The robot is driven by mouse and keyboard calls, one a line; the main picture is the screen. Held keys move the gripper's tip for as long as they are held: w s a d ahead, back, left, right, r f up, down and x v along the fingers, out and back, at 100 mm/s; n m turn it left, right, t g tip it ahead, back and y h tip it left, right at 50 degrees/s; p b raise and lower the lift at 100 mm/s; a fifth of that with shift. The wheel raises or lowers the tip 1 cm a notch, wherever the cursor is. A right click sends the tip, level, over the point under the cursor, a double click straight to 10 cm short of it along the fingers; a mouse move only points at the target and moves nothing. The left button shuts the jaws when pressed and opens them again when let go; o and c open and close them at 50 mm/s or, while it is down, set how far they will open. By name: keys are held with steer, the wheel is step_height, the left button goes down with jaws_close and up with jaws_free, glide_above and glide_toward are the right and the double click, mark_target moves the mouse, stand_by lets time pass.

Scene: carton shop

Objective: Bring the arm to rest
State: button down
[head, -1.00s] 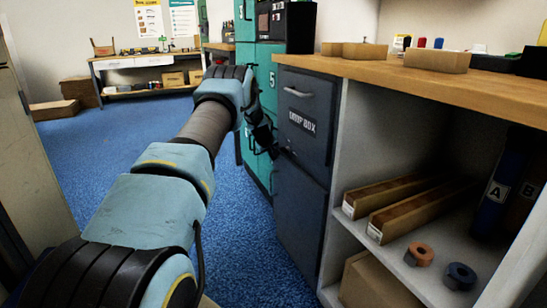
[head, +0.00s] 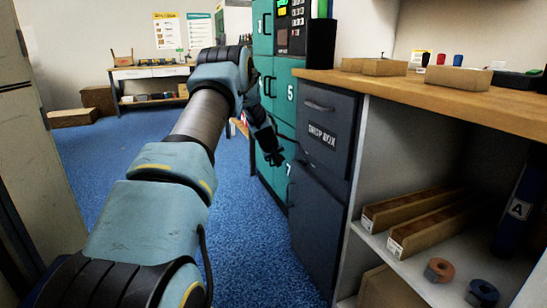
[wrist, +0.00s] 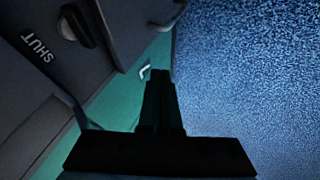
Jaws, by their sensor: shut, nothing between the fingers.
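My gripper (head: 278,158) is at the end of my blue-grey arm (head: 205,125), held out forward, left of the dark drop box cabinet (head: 318,190). Its fingers are together and hold nothing. In the wrist view my gripper (wrist: 160,80) points towards a teal locker (wrist: 135,85), with the dark cabinet on the left and blue carpet on the right. Whether the fingers touch the locker or cabinet I cannot tell.
A wooden counter (head: 450,95) with small cartons (head: 385,67) stands right; long boxes (head: 410,220) and tape rolls (head: 440,270) lie on shelves below. Teal lockers (head: 283,95) stand beyond the drop box. Blue carpet (head: 95,165) is open to the left, up to a far workbench (head: 150,73).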

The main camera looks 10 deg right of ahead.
steer(key=s+a+r+m+g+y, duration=0.1)
steer(key=s+a+r, duration=0.3)
steer(key=s, duration=0.4)
steer(key=s+a+r+m+g, duration=0.1)
steer(key=s+a+r, duration=0.2)
steer(key=s+a, duration=0.3)
steer(key=s+a+r+g+y, duration=0.1)
steer(key=s+a+r, duration=0.25)
steer(key=s, duration=0.55)
steer(key=s+a+r+m+g+y, duration=0.1)
steer(key=s+a, duration=0.3)
steer(key=s, duration=0.7)
steer(key=s+a+m+g+y, duration=0.1)
steer(key=s+a, duration=0.3)
steer(key=s, duration=0.7)
step_height(320, 180, up, 28)
steer(key=p, duration=2.8)
steer(key=shift+s, duration=0.25)
steer(key=c, duration=1.6)
jaws_free()
steer(key=shift+f, duration=0.1)
